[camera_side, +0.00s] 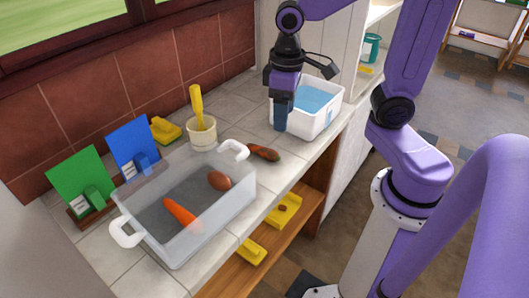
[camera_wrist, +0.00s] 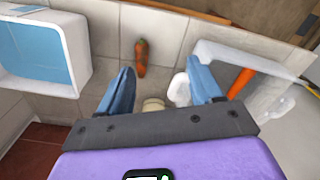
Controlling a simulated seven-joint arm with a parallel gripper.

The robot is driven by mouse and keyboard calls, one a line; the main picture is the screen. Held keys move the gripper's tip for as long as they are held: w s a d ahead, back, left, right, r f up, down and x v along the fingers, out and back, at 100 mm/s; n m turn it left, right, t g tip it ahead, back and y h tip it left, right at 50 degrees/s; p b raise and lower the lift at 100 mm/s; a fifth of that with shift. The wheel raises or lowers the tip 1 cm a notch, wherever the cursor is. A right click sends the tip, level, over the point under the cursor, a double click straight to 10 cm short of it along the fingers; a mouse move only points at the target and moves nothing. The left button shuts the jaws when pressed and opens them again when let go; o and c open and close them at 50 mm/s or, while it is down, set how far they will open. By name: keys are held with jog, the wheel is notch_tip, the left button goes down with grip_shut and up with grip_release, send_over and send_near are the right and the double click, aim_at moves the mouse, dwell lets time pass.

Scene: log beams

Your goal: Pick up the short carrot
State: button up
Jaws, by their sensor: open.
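The short carrot (camera_side: 264,152) is orange with a dark greenish end and lies on the tiled counter between the clear bin and the white box. In the wrist view the short carrot (camera_wrist: 141,57) lies beyond the fingertips, a little left of the middle of the gap. My gripper (camera_side: 284,115) is open and empty, pointing down above the counter beside the white box. Its two blue fingers (camera_wrist: 158,76) are spread apart in the wrist view. A longer orange carrot (camera_side: 181,214) lies inside the clear bin (camera_side: 222,217) with a brown potato-like item (camera_side: 219,180).
The white box (camera_side: 325,121) with a blue inside stands close to my gripper. A cream pot (camera_side: 202,136) with a yellow handle, a yellow item (camera_side: 165,130), and blue (camera_side: 132,142) and green (camera_side: 80,175) boards stand along the wall. The bin's white handle (camera_side: 234,149) is near the short carrot.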

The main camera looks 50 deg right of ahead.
jog(key=w+d+m, duration=0.3)
jog(key=w, duration=0.2)
send_over(272, 151)
jog(key=f, duration=1.1)
jog(key=shift+s+a+f, duration=0.15)
jog(key=shift+s+f, duration=0.1)
jog(key=shift+f, duration=0.15)
jog(key=shift+w+d+f, duration=0.1)
jog(key=shift+f, duration=1.25)
jog(key=shift+w+d+f, duration=0.1)
jog(key=shift+f, duration=1.2)
jog(key=c, duration=1.1)
jog(key=shift+c, duration=0.2)
jog(key=shift+r, duration=0.15)
